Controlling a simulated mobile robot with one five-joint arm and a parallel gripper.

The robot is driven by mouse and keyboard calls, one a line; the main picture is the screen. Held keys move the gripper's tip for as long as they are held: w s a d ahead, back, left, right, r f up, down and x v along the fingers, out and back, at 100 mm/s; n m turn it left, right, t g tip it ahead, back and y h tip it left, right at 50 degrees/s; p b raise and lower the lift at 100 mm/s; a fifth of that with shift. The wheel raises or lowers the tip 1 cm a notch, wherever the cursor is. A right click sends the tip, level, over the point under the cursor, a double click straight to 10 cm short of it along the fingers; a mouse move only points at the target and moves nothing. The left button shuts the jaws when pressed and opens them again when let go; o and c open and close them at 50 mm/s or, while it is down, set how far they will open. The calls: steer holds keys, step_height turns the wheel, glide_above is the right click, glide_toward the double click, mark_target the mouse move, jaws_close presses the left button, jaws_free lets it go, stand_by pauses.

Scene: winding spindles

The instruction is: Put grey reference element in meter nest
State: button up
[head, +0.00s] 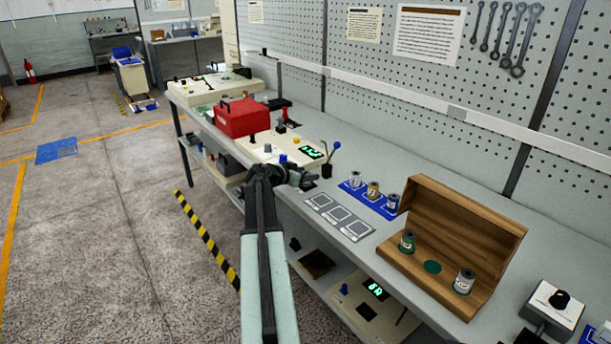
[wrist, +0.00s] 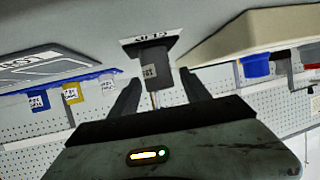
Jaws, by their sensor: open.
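A grey cylindrical element (head: 464,281) with a pale label stands upright in the right recess of the open wooden case. A green element (head: 408,241) stands at its left; an empty green round recess (head: 432,267) lies between them. A cream meter unit (head: 283,148) with a lit green display stands further back on the bench; I cannot make out its nest clearly. My gripper (head: 306,182) is open, beside the meter unit's front right corner. In the wrist view, my gripper's fingers (wrist: 158,92) point toward a dark block (wrist: 152,60) by a CLIP label; nothing appears gripped.
A blue tray (head: 350,188) holds several small labelled elements. A grey plate (head: 339,217) with square fields lies before it. A black holder (head: 327,171) with a blue-ended stick stands right of the meter. A red toolbox (head: 242,117) stands behind. A knobbed box (head: 552,305) is right.

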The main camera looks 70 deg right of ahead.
steer(key=p+v, duration=0.4)
steer(key=v, duration=0.8)
steer(key=shift+r, duration=0.1)
steer(key=w+a+f+n+t+y, duration=0.2)
steer(key=w+a+f+n, duration=0.2)
steer(key=w+a, duration=0.5)
steer(key=w+a+f+n+t+y, duration=0.1)
steer(key=w+a+f+n+y, duration=0.3)
steer(key=a, duration=0.9)
steer(key=w+a+f+n+t, duration=0.2)
steer(key=w+a+f+n, duration=0.1)
steer(key=w+a, duration=0.65)
steer(key=a+f+n+y, duration=0.2)
steer(key=a+n, duration=0.3)
steer(key=a, duration=1.4)
steer(key=a+f+n+y, duration=0.1)
steer(key=a+n+y, duration=0.3)
steer(key=a, duration=1.5)
steer(key=shift+a+f+n+y, duration=0.25)
steer(key=shift+f+n+y, duration=0.1)
steer(key=shift+n, duration=0.85)
